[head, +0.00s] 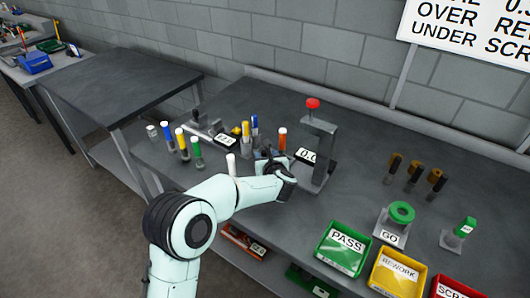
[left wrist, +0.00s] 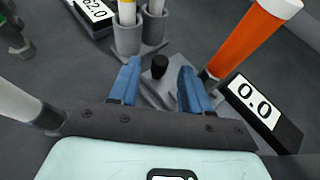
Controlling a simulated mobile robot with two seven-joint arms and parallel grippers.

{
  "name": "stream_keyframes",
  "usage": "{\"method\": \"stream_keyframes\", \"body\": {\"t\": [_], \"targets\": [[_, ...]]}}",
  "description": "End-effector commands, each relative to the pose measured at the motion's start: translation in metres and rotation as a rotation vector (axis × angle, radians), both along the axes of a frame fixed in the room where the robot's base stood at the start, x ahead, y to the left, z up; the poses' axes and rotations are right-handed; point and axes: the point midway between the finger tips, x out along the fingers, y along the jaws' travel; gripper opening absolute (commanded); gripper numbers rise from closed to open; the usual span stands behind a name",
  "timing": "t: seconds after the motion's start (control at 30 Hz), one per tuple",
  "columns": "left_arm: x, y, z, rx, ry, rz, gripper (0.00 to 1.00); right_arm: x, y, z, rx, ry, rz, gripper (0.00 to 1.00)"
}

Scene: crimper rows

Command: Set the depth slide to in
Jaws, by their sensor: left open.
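A short black knob (left wrist: 159,66) stands on a grey metal plate (left wrist: 172,92) in the left wrist view; it looks like the depth slide's knob, but no in or out marking can be read. My left gripper (left wrist: 160,80) is open, with one blue finger on each side of the knob and gaps to both. In the head view my left gripper (head: 270,162) reaches over the bench and hides most of the slide. My right gripper is not in view.
A press with a red knob (head: 313,103) stands behind right. Green, yellow and red bins line the front right.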

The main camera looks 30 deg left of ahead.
Motion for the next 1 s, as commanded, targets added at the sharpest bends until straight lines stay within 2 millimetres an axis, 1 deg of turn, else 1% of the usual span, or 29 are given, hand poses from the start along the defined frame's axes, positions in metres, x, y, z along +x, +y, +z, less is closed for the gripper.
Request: {"method": "stream_keyframes", "body": {"t": [0.1,0.2,0.53,0.57,0.6,0.67,0.7,0.87,0.97,1.0], "targets": [[0.012,0.009,-0.005,0.001,-0.001,0.0,0.48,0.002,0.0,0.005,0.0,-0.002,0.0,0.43],[0.017,0.014,-0.008,0.001,-0.001,0.0,0.48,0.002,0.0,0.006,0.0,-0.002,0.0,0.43],[0.019,0.017,-0.01,0.001,-0.001,0.0,0.48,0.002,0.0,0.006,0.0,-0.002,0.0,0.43],[0.019,0.017,-0.011,0.001,-0.001,0.0,0.44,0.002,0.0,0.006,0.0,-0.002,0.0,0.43],[0.019,0.016,-0.011,0.001,-0.001,0.0,0.31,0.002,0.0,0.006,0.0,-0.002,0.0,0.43],[0.019,0.016,-0.01,0.001,-0.001,0.0,0.12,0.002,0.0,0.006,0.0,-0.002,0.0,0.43],[0.019,0.016,-0.01,0.001,-0.001,0.0,0.0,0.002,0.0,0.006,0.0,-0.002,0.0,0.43],[0.019,0.016,-0.01,0.0,0.0,-0.001,0.0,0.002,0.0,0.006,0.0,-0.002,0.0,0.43],[0.019,0.01,-0.011,0.0,-0.002,-0.003,0.0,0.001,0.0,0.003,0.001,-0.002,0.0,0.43],[0.019,0.004,-0.012,-0.002,-0.003,-0.004,0.0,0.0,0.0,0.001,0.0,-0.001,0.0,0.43]]}}
